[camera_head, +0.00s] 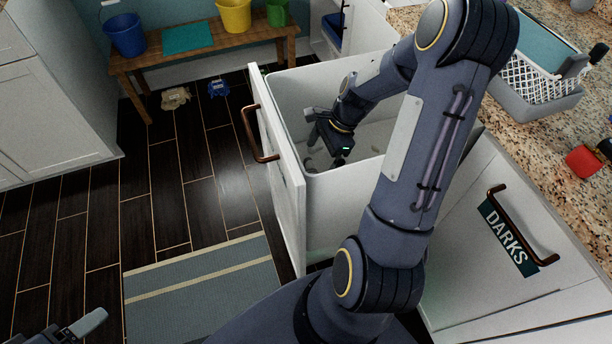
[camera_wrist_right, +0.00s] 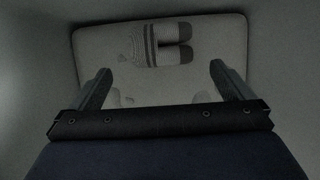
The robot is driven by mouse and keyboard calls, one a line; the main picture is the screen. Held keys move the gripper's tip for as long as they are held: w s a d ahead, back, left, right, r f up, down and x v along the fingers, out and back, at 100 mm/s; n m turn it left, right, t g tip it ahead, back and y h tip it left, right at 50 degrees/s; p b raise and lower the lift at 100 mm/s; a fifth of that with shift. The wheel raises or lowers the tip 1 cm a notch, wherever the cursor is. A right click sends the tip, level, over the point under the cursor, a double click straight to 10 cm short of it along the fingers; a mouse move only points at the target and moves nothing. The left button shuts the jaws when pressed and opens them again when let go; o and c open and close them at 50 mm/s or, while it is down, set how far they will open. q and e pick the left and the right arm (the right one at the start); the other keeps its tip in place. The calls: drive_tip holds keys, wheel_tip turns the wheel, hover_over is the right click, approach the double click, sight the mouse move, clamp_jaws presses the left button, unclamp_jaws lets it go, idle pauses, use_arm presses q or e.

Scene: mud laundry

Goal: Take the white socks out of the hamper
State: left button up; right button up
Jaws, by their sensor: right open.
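The hamper (camera_head: 290,190) is a white pull-out bin, standing open below the counter. My right gripper (camera_head: 325,147) reaches down inside it with jaws open. In the right wrist view, my right gripper (camera_wrist_right: 160,73) has its two fingers wide apart with nothing between them. A folded pair of pale socks (camera_wrist_right: 150,46) with dark stripes and dark ends lies on the hamper floor, ahead of the fingertips. Small pale shapes (camera_wrist_right: 128,98) show near the gripper's base, mostly hidden, and I cannot tell what they are. Part of my left gripper (camera_head: 88,322) shows at the lower left corner.
A closed front labelled DARKS (camera_head: 508,238) is to the right. A wooden bench (camera_head: 200,50) with blue, yellow and green buckets stands at the back. Two small cloth items (camera_head: 176,97) lie on the floor near it. A striped rug (camera_head: 200,290) lies left of the hamper.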

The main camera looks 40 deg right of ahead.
sight(315, 167)
drive_tip(key=b+x, duration=0.1)
drive_tip(key=x, duration=0.5)
drive_tip(key=shift+w+f+b, duration=0.1)
drive_tip(key=shift+f+b, duration=0.05)
drive_tip(key=shift+b, duration=0.15)
drive_tip(key=shift+c, duration=0.4)
drive_tip(key=c, duration=0.9)
